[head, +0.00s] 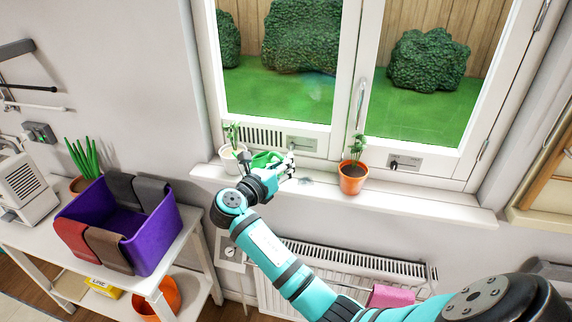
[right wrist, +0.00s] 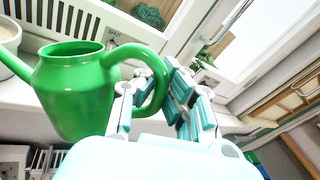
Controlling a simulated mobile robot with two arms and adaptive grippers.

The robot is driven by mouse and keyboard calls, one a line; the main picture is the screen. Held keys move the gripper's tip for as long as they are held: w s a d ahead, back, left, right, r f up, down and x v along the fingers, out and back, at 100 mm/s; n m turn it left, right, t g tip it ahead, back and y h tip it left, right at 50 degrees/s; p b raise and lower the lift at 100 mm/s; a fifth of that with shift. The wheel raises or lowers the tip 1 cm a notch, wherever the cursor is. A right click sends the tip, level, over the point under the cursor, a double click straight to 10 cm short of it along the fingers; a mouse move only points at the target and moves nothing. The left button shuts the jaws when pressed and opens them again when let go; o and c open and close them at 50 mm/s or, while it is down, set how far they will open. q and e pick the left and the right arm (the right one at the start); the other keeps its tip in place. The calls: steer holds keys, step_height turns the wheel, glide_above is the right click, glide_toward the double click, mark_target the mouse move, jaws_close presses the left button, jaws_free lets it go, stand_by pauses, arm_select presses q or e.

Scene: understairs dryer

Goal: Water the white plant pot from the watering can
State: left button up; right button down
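The white plant pot (head: 232,159) with a small green plant stands at the left end of the windowsill. Its rim also shows at the left edge of the right wrist view (right wrist: 8,38). The green watering can (head: 263,158) stands just right of it, upright on the sill, its spout towards the pot. My right gripper (head: 288,163) is at the can's handle side. In the right wrist view the can (right wrist: 72,95) is close, and its handle loop reaches between the spread fingers of my right gripper (right wrist: 150,95); a firm hold does not show. My left gripper is out of view.
An orange pot (head: 352,178) with a plant stands on the sill (head: 425,205) right of my gripper. A radiator (head: 345,262) is below. A purple bin (head: 152,238) with cloths stands on the white table at left. The window is behind.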

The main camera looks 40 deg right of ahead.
steer(key=shift+w+r+n+p, duration=0.15)
steer(key=shift+r+n+p, duration=0.15)
steer(key=shift+r, duration=0.45)
steer(key=shift+w+a+r+n+p, duration=0.1)
steer(key=shift+w+r+n+p, duration=0.15)
steer(key=shift+r+p, duration=0.4)
steer(key=shift+f, duration=0.1)
stand_by(1.3)
step_height(320, 180, down, 11)
steer(key=m+h+b, duration=0.1)
steer(key=m+b, duration=0.5)
steer(key=b, duration=0.2)
steer(key=shift+s+d, duration=0.3)
steer(key=shift+s, duration=0.1)
steer(key=shift+m, duration=0.25)
